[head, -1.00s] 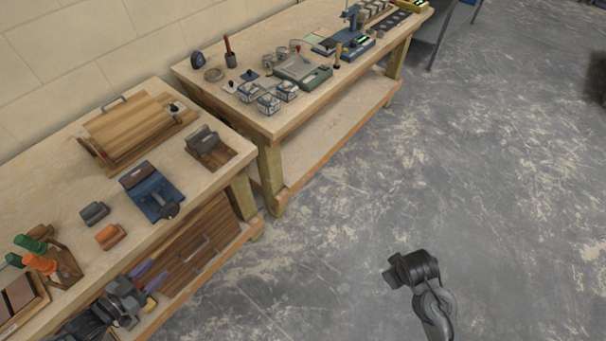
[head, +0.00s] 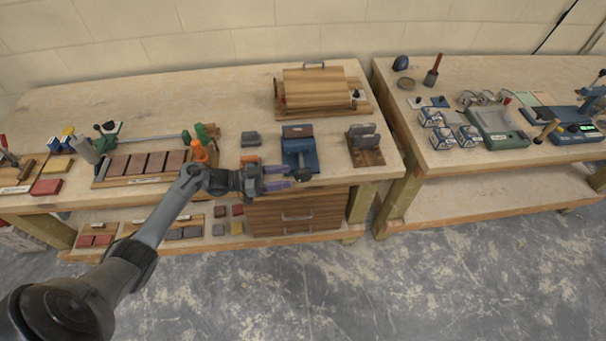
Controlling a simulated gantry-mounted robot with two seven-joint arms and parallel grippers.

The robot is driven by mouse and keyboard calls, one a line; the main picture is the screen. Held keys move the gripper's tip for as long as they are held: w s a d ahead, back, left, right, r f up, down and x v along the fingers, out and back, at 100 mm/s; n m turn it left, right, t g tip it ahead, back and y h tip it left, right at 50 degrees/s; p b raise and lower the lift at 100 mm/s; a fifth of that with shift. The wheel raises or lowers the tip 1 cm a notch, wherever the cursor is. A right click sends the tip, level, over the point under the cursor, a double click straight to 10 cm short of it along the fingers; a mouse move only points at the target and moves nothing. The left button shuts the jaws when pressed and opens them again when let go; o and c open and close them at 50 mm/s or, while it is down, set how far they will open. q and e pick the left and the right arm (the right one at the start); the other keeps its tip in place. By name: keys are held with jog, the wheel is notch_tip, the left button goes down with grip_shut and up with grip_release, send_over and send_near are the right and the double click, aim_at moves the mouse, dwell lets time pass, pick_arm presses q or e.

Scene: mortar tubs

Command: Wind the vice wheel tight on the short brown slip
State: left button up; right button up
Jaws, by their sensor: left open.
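The blue vice (head: 300,155) sits on the left bench near its front edge. A dark brown piece (head: 297,131) lies across its back end; I cannot tell whether it is the short brown slip or part of the vice. The dark vice wheel (head: 303,174) is at the vice's front. My left gripper (head: 287,178) is open, its purple fingers pointing right with their tips close to the wheel. I cannot tell whether they touch it. Several brown slips lie in a wooden tray (head: 104,176) to the left. My right gripper is out of view.
A grey block (head: 250,139) and an orange block (head: 248,159) lie left of the vice. A wooden holder (head: 366,157) stands to its right, and a wooden box with a handle (head: 315,88) behind. Green and orange-handled tools (head: 201,145) stand near my left wrist.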

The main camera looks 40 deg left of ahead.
aim_at(302, 174)
pick_arm(q)
jog(key=x, duration=0.6)
jog(key=shift+w, duration=0.3)
jog(key=shift+r, duration=0.1)
grip_shut()
